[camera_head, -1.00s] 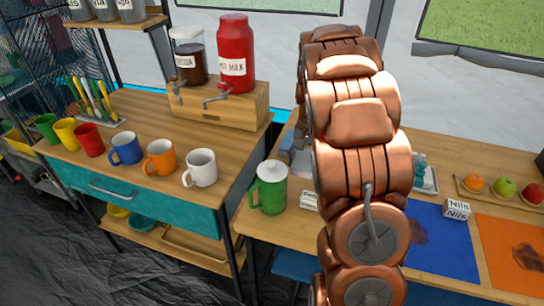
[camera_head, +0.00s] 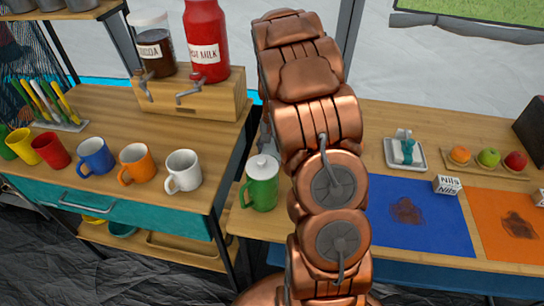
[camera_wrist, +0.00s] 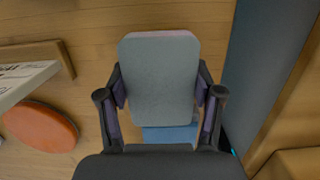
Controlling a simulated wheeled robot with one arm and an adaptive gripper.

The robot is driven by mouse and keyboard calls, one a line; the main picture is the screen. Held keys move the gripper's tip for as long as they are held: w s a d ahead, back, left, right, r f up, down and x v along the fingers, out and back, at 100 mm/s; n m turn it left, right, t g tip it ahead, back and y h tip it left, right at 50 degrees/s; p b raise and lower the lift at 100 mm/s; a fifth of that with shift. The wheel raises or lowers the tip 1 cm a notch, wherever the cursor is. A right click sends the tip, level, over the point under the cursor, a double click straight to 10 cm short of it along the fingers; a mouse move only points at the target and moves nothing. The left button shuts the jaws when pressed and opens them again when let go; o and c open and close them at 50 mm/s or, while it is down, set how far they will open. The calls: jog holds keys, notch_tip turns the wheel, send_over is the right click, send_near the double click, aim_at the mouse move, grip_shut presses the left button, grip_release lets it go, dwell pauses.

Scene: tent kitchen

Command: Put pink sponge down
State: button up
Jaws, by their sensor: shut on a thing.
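In the wrist view my gripper (camera_wrist: 160,92) is shut on the pink sponge (camera_wrist: 158,65). The sponge shows a broad grey-blue face, with a thin pink strip along its top edge, and a finger presses on each side. A wooden surface (camera_wrist: 95,25) lies behind it. A blue patch (camera_wrist: 170,134) shows just below the sponge, partly hidden; I cannot tell what it is. I cannot tell whether the sponge touches the surface. In the head view my copper arm hides the gripper and the sponge.
In the head view a green lidded jug (camera_head: 262,185) stands left of my arm. Right of it are a white tray (camera_head: 418,161), a blue mat (camera_head: 435,225), an orange mat (camera_head: 490,240) and a Nils box (camera_head: 447,185). A wooden edge (camera_wrist: 40,52) shows in the wrist view.

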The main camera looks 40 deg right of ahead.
jog(key=shift+f, duration=1.5)
jog(key=shift+f, duration=0.1)
jog(key=o, duration=1.3)
